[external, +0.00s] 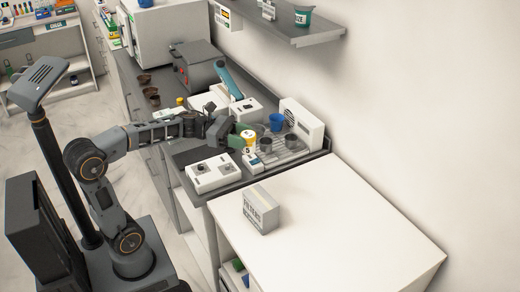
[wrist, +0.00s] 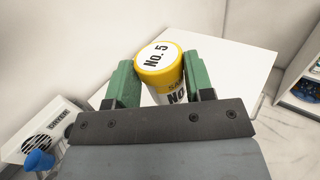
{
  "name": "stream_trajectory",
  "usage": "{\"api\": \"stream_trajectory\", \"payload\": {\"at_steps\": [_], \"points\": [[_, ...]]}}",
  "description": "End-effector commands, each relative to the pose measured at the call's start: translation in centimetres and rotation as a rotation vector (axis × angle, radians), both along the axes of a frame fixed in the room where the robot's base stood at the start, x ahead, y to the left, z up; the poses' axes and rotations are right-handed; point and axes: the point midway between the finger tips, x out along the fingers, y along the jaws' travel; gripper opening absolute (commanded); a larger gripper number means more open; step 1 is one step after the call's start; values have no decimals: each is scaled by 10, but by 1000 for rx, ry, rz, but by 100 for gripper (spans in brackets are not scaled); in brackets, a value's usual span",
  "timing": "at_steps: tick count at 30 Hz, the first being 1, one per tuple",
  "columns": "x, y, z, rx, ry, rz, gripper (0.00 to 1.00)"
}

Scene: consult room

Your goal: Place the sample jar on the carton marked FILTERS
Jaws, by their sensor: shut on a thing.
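The sample jar (wrist: 158,62) has a yellow lid reading "No. 5" and a white and yellow body. My gripper (wrist: 155,85) is shut on it, with one green finger on each side in the wrist view. In the external view the jar (external: 248,141) shows at the end of my gripper (external: 240,139), over the grey counter. The FILTERS carton (external: 261,210) is a small pale box on the white worktop (external: 340,225), nearer the camera and apart from the jar. I cannot make out the carton in the wrist view.
A white device with two dark knobs (external: 213,174), a grey rack with cups (external: 285,148), a blue cup (external: 277,122) and a white vented unit (external: 302,125) crowd the counter near my gripper. The white worktop around the carton is clear. A wall shelf (external: 285,32) hangs above.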

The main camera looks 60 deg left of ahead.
Motion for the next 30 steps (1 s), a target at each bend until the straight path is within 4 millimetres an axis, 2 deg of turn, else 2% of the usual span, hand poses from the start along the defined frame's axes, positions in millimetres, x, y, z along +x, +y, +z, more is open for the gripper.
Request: {"api": "stream_trajectory", "payload": {"at_steps": [1,3,7,10,14,17,19,27,30], "points": [[-20,2,9,3,-4,-4,24],[-46,1,11,1,-3,-25,24],[-86,-6,6,0,0,-80,24],[-107,-14,-6,-2,3,-132,24],[-118,-21,-21,-3,5,-190,24],[-113,-25,-29,-4,5,-222,24],[-102,-29,-34,-4,7,-232,25],[-36,-43,-64,-4,7,-233,25],[-20,-46,-83,-4,9,-230,25]]}}
